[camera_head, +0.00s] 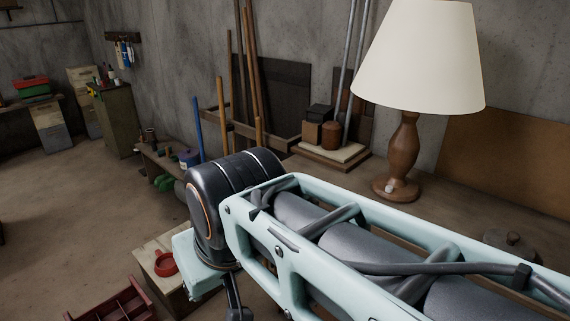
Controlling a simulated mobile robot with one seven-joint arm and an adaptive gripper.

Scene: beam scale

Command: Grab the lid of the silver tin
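I cannot make out a silver tin or its lid for sure. A low, round, dull grey-brown thing with a dark knob-like top (510,244) sits on the wooden tabletop at the right, its lower part hidden by my arm. I cannot tell whether it is the tin. My arm crosses the lower middle and right of the view. A dark, narrow part of what looks like my gripper (236,300) hangs below the arm's end at the bottom edge. Its fingertips are not clearly shown, and neither is anything in them.
A lamp with a cream shade (420,55) stands on the wooden tabletop (455,190). Behind my arm are a block with dark canisters (330,151) and leaning poles. A pale wooden box (150,262) with a red ring and a dark red crate (115,304) are lower left. Left floor is open.

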